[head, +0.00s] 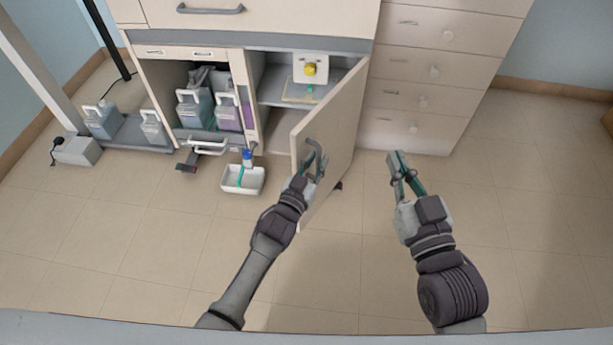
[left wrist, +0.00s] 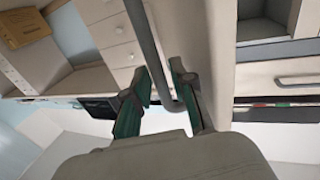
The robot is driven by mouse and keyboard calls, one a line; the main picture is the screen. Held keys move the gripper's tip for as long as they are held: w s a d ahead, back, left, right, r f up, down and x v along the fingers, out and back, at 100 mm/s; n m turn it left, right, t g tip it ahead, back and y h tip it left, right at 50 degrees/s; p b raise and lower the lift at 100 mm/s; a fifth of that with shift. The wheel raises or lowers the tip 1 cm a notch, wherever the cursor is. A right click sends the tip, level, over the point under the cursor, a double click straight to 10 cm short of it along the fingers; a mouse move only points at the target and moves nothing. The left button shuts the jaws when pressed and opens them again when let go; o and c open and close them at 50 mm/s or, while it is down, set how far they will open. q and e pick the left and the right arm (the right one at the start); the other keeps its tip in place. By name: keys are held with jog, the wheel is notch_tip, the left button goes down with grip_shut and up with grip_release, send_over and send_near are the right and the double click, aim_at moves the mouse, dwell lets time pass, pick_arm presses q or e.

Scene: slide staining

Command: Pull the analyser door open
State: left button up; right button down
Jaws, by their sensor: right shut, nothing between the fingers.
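The analyser door (head: 334,135) is the pale cabinet door in the head view. It stands swung well out from the cabinet, hinged on its right side, with the interior showing. Its grey bar handle (head: 309,152) is on the outer face and also shows in the left wrist view (left wrist: 147,45). My left gripper (head: 316,164) is at the handle. In the left wrist view its green-lined fingers (left wrist: 163,88) stand apart, with the lower end of the handle between them. My right gripper (head: 398,168) is shut and empty, right of the door and in front of the drawers.
Inside the cabinet, a white device with a yellow knob (head: 310,69) stands on a shelf. Bottles (head: 195,109) fill the left compartment. A white tray (head: 243,188) sits left of the door. Drawers (head: 420,98) stand at the right. The front floor (head: 530,200) is clear.

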pick_arm(q)
jog(key=v, duration=1)
jog(key=shift+s, duration=0.35)
